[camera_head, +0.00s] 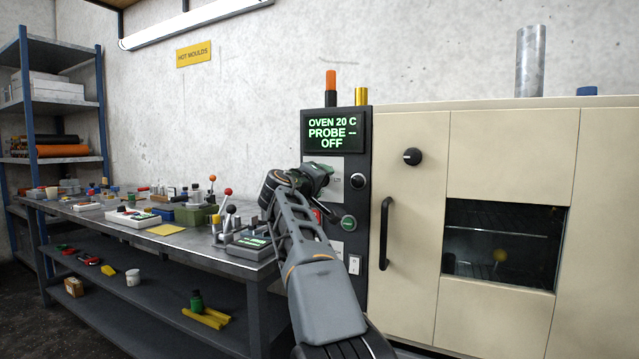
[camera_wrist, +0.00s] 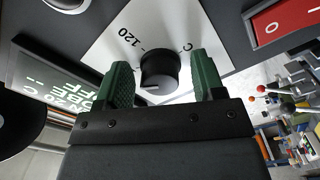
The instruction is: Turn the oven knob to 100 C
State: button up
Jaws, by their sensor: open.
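The black round oven knob (camera_wrist: 160,72) sits on a white scale plate (camera_wrist: 120,52) in the wrist view. The plate shows "120" and "C"; the rest of the scale is hidden. A pale mark shows on the knob's face. My gripper (camera_wrist: 162,80) is open, with one green finger on each side of the knob; I cannot tell whether they touch it. In the head view my gripper (camera_head: 320,178) is at the dark control panel (camera_head: 352,275) and hides the knob. The display (camera_head: 332,131) reads "OVEN 20 C", "PROBE --", "OFF".
A red switch (camera_wrist: 284,22) is close to the scale plate. A green button (camera_head: 348,223) and a round black fitting (camera_head: 358,181) are on the panel. The cream oven (camera_head: 410,250) with its black handle (camera_head: 385,234) stands right. A cluttered bench (camera_head: 190,250) stands left.

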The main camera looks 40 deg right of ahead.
jog(key=b+v, duration=0.1)
jog(key=v, duration=1.3)
jog(key=shift+d+r, duration=0.1)
jog(key=s+a+f+g+y+p, duration=0.2)
jog(key=s+a+y+p, duration=0.6)
jog(key=p, duration=0.8)
jog(key=s+a+f+g+y+p, duration=0.2)
jog(key=s+a+f+y+p, duration=0.5)
jog(key=p, duration=0.9)
jog(key=s+y, duration=0.1)
jog(key=s, duration=0.2)
jog(key=shift+s+a+n+g+p, duration=0.25)
jog(key=shift+a+n+g+p, duration=0.05)
jog(key=shift+a+g+p, duration=0.1)
jog(key=shift+d, duration=0.1)
jog(key=shift+c, duration=0.2)
